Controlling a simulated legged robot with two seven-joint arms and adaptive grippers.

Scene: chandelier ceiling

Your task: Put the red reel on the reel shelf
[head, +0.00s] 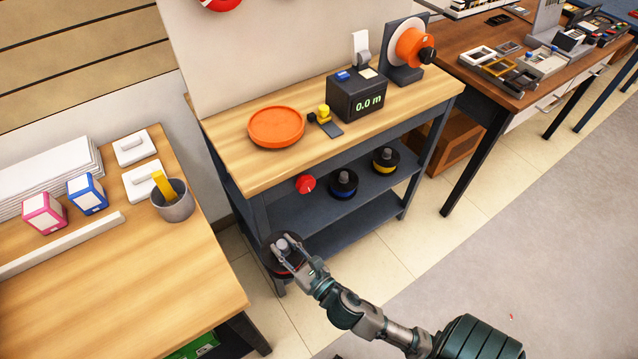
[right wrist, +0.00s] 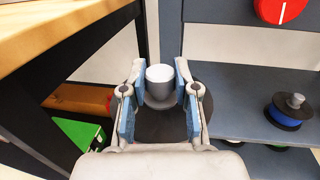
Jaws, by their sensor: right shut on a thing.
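My right gripper (head: 286,246) is shut on the grey knob of a dark-flanged reel (head: 270,260), in front of the left post of the shelf unit. A little red shows at its edge in the head view, so I take it as the red reel. In the right wrist view, the fingers (right wrist: 160,88) sit either side of the knob, with the dark disc (right wrist: 165,126) below. The reel shelf (head: 368,184) is the dark shelf under the wooden bench top. A blue-banded reel (head: 343,184) and a yellow-banded reel (head: 386,160) stand on it. My left gripper is out of view.
An orange dish (head: 276,126) and a length counter (head: 357,95) are on top. A wooden table (head: 130,270) stands close on the left.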

